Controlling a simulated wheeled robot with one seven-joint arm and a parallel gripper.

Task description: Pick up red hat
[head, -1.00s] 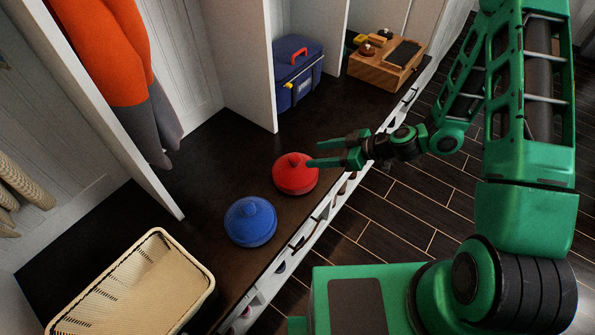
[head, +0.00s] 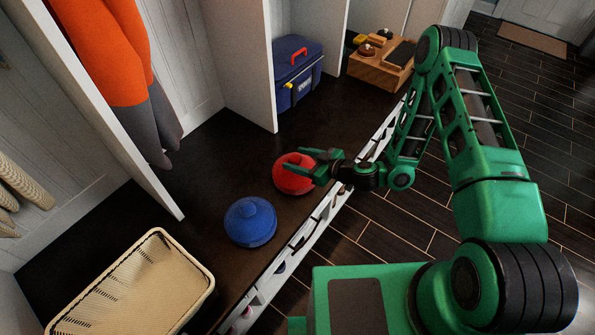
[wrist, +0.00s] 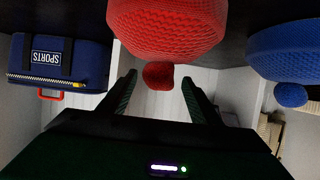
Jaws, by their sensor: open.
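The red hat (head: 290,174), knitted with a small pompom, sits on the dark bench top beside the blue hat. My gripper (head: 312,164) is open, and its fingers reach over the right side of the red hat in the head view, hiding part of it. In the wrist view the red hat (wrist: 166,28) fills the top middle, with its pompom (wrist: 158,75) between the two open fingers (wrist: 158,82). I cannot tell whether the fingers touch the hat.
The blue hat (head: 250,222) sits close by; it also shows in the wrist view (wrist: 290,52). A cream basket (head: 190,273) stands at lower left. A blue sports bag (head: 297,78) and a wooden box (head: 375,72) stand behind. A white divider (head: 247,60) rises at the back.

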